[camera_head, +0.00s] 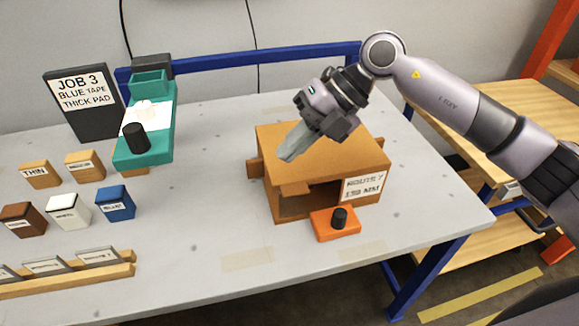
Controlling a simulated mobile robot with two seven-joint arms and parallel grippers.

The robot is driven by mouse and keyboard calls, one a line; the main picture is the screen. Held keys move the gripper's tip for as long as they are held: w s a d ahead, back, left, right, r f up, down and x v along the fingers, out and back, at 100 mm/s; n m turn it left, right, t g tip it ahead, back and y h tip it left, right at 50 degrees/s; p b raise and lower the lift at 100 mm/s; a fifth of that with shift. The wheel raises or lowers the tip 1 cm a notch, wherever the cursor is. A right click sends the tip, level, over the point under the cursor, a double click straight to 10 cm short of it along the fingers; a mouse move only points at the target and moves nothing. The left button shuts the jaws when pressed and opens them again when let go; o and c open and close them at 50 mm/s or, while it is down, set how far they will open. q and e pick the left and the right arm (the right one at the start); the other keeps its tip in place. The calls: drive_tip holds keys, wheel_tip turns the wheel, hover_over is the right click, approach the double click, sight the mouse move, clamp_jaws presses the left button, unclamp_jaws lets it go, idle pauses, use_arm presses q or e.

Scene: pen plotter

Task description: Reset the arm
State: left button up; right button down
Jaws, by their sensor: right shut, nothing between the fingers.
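My right arm reaches in from the right. My right gripper (290,154) is shut and empty, and hangs above the orange-brown box (335,152). From this view I cannot tell whether its fingertips touch the box top. The box has an open front and a white label on its right front. An orange block with a black knob (325,226) sits at the box's front. My left gripper is not in view.
A teal device with a black knob (160,138) and a black "JOB 3 BLUE TAPE THICK PAD" sign (93,122) stand at the back left. Small labelled blocks (68,214) and a wooden rack (60,284) lie at left. The grey table's (200,220) middle is clear.

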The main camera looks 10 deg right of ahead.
drive_tip(key=s+a+r+m+t+y, duration=0.3)
drive_tip(key=a+r+y, duration=0.7)
drive_tip(key=r+y, duration=0.2)
drive_tip(key=w+d+f+m+t+h, duration=0.2)
drive_tip(key=d+f+m+t+h, duration=0.2)
drive_tip(key=d+m+t+h, duration=0.45)
drive_tip(key=w+d+f+m+t+h, duration=0.25)
drive_tip(key=d+m+t+h, duration=0.2)
drive_tip(key=m+t, duration=0.75)
drive_tip(key=s+d+f+m+g+h, duration=0.2)
drive_tip(key=d+f+m+g+h, duration=0.15)
drive_tip(key=f+m, duration=0.2)
drive_tip(key=s+d+f+m+g+h, duration=0.2)
drive_tip(key=d+f+m+g+h, duration=0.15)
drive_tip(key=f, duration=0.35)
drive_tip(key=s+d+f+m+g, duration=0.1)
drive_tip(key=s+d+f+g, duration=0.1)
drive_tip(key=s+f+g, duration=0.7)
drive_tip(key=s+d+f+m+g, duration=0.1)
drive_tip(key=s+f+g, duration=0.45)
drive_tip(key=s, duration=0.75)
drive_tip(key=w+a+f+t+y, duration=0.1)
drive_tip(key=w+a+f+t, duration=0.1)
drive_tip(key=w+f+t, duration=0.4)
wheel_tip(320, 180, down, 4)
drive_tip(key=t, duration=0.2)
drive_tip(key=shift+w+a+t+y, duration=0.15)
drive_tip(key=shift+a+t+y, duration=0.15)
drive_tip(key=shift+a+t, duration=0.1)
